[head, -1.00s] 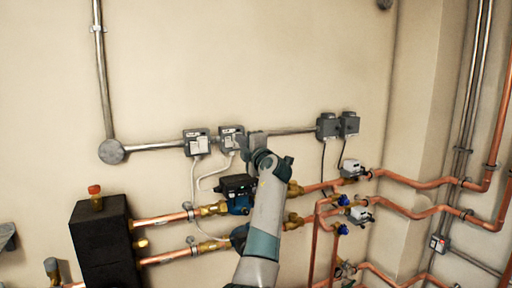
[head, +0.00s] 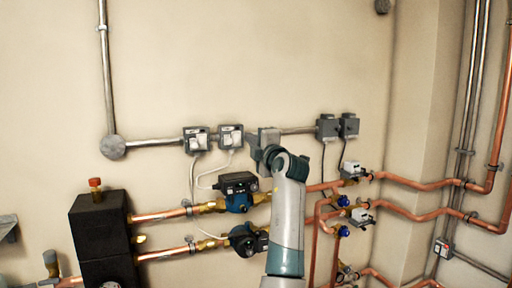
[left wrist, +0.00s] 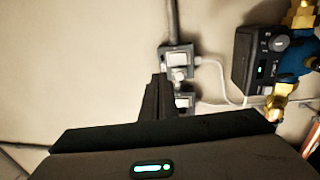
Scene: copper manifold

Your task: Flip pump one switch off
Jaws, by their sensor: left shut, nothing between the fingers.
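Two grey switch boxes with white rockers and labels are on the wall conduit, the left switch (head: 197,140) and the right switch (head: 231,137). I cannot read which one is pump one's, nor tell the rocker positions. My left gripper (head: 257,142) is shut and empty, just right of the right switch and apart from it in the head view. In the left wrist view, the dark shut fingers (left wrist: 158,97) partly overlap the lower switch box (left wrist: 185,101); the other switch box (left wrist: 178,59) is in clear view. My right gripper is not in view.
Two blue pumps, the upper (head: 238,192) and the lower (head: 247,240), sit on copper pipes below the switches. White cables hang from the switch boxes. Two more grey boxes (head: 337,127) are farther right on the conduit (head: 297,131).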

